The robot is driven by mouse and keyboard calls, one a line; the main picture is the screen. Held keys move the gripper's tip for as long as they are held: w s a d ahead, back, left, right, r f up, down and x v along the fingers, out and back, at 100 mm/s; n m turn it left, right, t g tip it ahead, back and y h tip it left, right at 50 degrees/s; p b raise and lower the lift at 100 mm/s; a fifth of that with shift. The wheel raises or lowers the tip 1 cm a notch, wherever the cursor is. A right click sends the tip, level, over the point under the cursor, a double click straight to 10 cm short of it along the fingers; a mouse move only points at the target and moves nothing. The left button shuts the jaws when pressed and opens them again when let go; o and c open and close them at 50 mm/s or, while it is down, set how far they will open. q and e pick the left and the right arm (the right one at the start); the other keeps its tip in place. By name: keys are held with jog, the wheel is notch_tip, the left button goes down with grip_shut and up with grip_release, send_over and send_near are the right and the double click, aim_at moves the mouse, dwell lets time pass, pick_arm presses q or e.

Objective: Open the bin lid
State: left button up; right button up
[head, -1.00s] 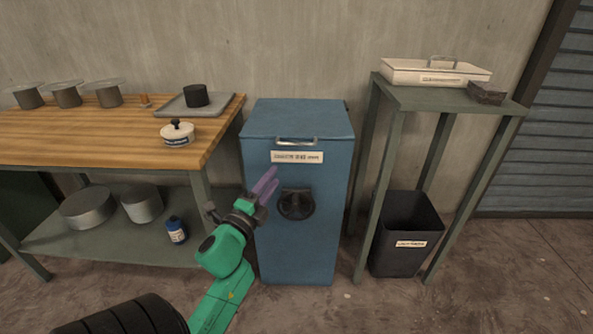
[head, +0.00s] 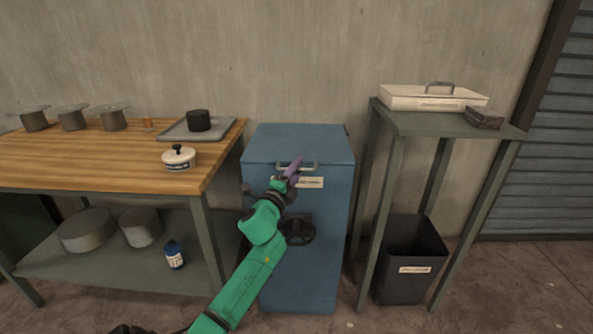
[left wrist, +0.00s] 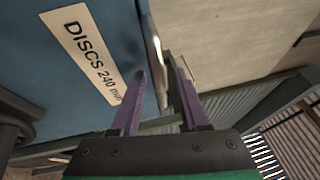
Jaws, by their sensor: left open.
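The blue bin (head: 330,215) stands between the workbench and a tall stand. Its lid (head: 297,143) is down. A metal bar handle (head: 313,167) sits at the lid's front edge, above a partly covered label (head: 312,183). My left gripper (head: 296,164) is at the left half of this handle, with purple fingers pointing up. In the left wrist view the fingers (left wrist: 160,78) are apart, and the pale handle bar (left wrist: 156,48) shows between and beyond their tips. I cannot tell whether they touch it. My right gripper is not in view.
A dark round wheel (head: 298,230) is on the bin's front. The wooden workbench (head: 90,155) at left carries a white lidded pot (head: 179,158) and a tray (head: 225,130). The stand (head: 430,124) at right holds a pale lidded box (head: 420,101); a black waste bin (head: 405,270) is below.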

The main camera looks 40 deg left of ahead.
pick_arm(q)
grip_shut()
jog(key=shift+f, duration=0.1)
dwell(1.2)
